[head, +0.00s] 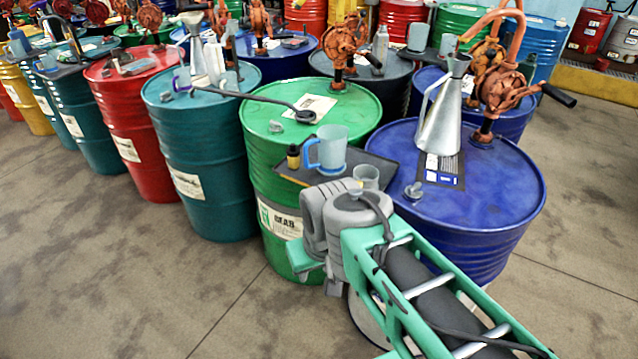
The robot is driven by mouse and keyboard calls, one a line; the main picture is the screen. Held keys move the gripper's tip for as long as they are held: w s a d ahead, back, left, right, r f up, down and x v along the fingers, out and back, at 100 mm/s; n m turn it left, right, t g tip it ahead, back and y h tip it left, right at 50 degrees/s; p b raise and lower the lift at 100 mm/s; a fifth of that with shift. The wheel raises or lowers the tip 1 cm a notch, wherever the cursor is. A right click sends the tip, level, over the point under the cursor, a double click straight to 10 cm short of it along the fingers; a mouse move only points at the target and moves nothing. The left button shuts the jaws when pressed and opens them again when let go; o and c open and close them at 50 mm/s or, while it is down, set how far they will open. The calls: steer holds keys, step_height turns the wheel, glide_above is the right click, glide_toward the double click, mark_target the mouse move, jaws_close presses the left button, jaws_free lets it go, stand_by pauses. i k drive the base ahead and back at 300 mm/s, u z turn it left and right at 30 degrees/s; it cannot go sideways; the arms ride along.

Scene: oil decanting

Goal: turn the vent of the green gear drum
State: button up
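The green gear drum (262,165) stands upright in the middle, with a label reading "GEAR" partly visible on its side. A small grey fitting (275,127), which looks like the vent, sits on the left of its lid. Whether the vent is open or closed cannot be told. My green and grey arm comes from the lower right and ends in front of the green and blue drums. I cannot make out gripper fingers.
A dark tray (380,178) with a blue jug (328,148), clear cup (366,177) and small dark bottle (293,157) spans the green and blue drums. A blue drum (500,215) carries a metal funnel can (441,120). A teal drum (205,150) stands left.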

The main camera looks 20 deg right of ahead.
mark_target(277, 126)
steer(key=u, duration=0.45)
steer(key=i, duration=1.3)
steer(key=u, duration=0.15)
